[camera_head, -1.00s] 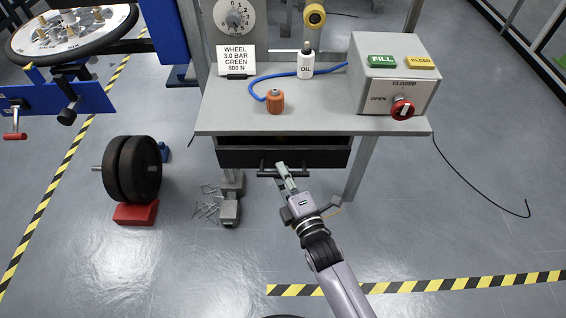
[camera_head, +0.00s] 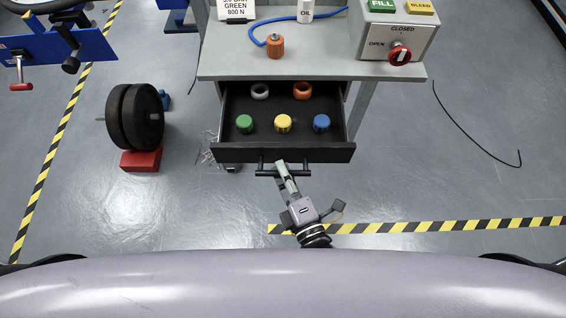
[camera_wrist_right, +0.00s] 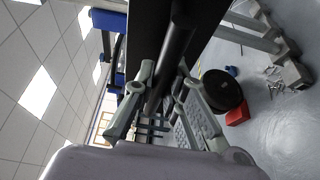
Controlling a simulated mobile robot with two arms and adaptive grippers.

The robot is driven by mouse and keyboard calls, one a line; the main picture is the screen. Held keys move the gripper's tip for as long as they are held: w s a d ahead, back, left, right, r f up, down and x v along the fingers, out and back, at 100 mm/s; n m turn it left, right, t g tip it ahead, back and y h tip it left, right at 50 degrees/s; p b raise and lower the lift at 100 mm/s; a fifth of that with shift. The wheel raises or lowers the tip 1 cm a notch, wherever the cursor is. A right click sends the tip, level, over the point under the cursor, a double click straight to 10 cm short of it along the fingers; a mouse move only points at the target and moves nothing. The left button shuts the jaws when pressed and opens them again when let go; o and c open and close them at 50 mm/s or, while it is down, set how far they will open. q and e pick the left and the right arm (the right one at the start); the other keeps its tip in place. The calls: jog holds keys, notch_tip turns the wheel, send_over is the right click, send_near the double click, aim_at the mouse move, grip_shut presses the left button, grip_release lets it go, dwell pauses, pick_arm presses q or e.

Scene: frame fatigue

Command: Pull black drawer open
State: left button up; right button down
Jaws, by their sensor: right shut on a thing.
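The black drawer (camera_head: 232,152) stands pulled out from under the grey bench. Inside it are a green cap (camera_head: 245,123), a yellow cap (camera_head: 283,123), a blue cap (camera_head: 321,122), a grey ring (camera_head: 260,91) and an orange ring (camera_head: 302,90). The black bar handle (camera_head: 266,173) runs along the drawer front. My right gripper (camera_head: 282,170) is shut on the handle. In the right wrist view the handle (camera_wrist_right: 172,55) passes between the fingers (camera_wrist_right: 160,88). My left gripper is not in view.
The grey bench top (camera_head: 340,68) bears an orange fitting (camera_head: 275,46) with a blue hose and a control box (camera_head: 395,35). Black weights on a red block (camera_head: 141,160) stand at left. A black cable (camera_head: 460,132) lies on the floor at right.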

jog(key=c, duration=1.6)
grip_release()
jog(key=v, duration=1.2)
jog(key=shift+f, duration=0.1)
